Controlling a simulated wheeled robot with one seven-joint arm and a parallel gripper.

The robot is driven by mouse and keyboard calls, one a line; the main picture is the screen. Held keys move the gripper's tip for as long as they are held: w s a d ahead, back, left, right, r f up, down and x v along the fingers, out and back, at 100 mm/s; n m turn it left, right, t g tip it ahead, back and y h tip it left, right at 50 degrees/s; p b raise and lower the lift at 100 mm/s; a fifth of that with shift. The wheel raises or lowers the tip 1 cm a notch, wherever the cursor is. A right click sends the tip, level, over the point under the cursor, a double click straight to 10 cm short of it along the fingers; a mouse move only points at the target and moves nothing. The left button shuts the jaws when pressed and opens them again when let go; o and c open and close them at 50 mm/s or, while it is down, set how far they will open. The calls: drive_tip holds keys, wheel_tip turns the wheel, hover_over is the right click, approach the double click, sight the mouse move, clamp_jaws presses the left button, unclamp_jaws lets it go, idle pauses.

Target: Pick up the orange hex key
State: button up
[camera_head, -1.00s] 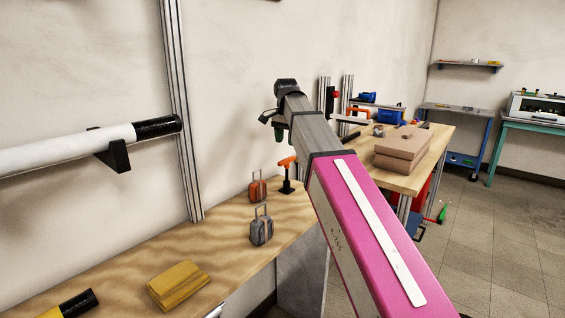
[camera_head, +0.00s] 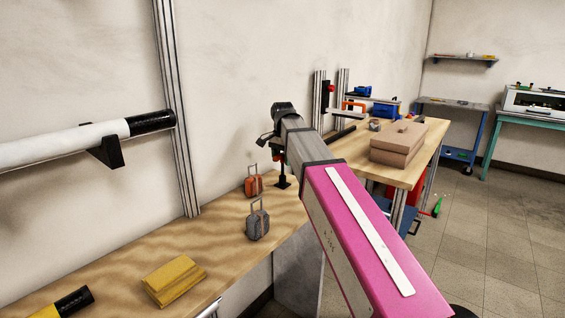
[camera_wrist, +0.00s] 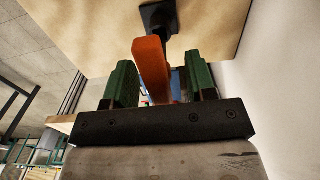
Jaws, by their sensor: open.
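The orange hex key (camera_wrist: 152,70) shows in the wrist view as a thick orange bar beside a black stand (camera_wrist: 160,18). It lies between the two green fingers of my gripper (camera_wrist: 160,75), with visible gaps on both sides. My gripper is open and not closed on it. In the head view my gripper (camera_head: 277,158) hangs over the bench by the black stand (camera_head: 283,182). There the key is mostly hidden behind the gripper and arm.
A metal post (camera_head: 178,130) and a wall-mounted roll (camera_head: 70,145) are at left. A second bench with brown boxes (camera_head: 398,150) is behind.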

drive_tip(key=shift+f, duration=0.4)
clamp_jaws()
drive_tip(key=shift+r, duration=0.1)
wheel_tip(320, 180, up, 10)
idle(0.4)
